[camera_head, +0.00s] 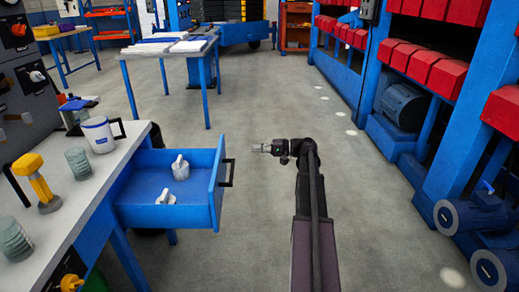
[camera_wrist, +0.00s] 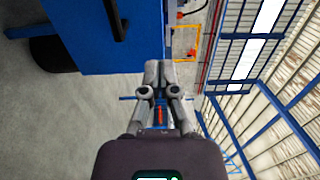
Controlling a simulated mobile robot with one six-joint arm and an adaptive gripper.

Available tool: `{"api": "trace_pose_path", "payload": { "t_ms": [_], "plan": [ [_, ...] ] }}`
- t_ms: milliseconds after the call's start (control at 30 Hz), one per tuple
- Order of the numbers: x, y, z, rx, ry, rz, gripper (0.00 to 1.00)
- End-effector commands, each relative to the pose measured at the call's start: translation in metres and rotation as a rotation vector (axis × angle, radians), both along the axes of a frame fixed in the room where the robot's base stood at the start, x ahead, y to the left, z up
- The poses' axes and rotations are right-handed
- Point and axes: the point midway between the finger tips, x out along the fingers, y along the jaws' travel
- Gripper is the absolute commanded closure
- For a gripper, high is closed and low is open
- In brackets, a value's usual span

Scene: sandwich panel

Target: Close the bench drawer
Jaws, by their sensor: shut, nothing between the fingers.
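The blue bench drawer (camera_head: 145,189) stands pulled out from the workbench at the left in the head view. Its front panel (camera_head: 219,183) carries a black handle (camera_head: 230,173) facing my arm. Two pale grey knob-like items lie inside the drawer. My gripper (camera_head: 257,148) is shut and empty, to the right of the drawer front and apart from it. In the wrist view the blue drawer front (camera_wrist: 100,40) with its black handle (camera_wrist: 115,18) shows at the upper left, and my gripper's fingertips (camera_wrist: 159,68) are together, pointing past the panel's edge.
The workbench top (camera_head: 95,185) holds a white mug (camera_head: 98,135), glass jars and a yellow tool (camera_head: 36,182). A blue-legged table (camera_head: 172,48) stands further back. Blue machines with red bins (camera_head: 398,58) line the right. The floor between is clear.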

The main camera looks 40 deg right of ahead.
Motion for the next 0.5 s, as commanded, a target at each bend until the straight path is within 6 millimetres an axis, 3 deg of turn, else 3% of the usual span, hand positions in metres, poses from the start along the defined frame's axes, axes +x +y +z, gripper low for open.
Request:
{"api": "trace_pose_path", "payload": {
  "t_ms": [500],
  "plan": [
    [0.044, 0.066, 0.000, 0.000, 0.000, 0.001, 1.00]
  ]
}}
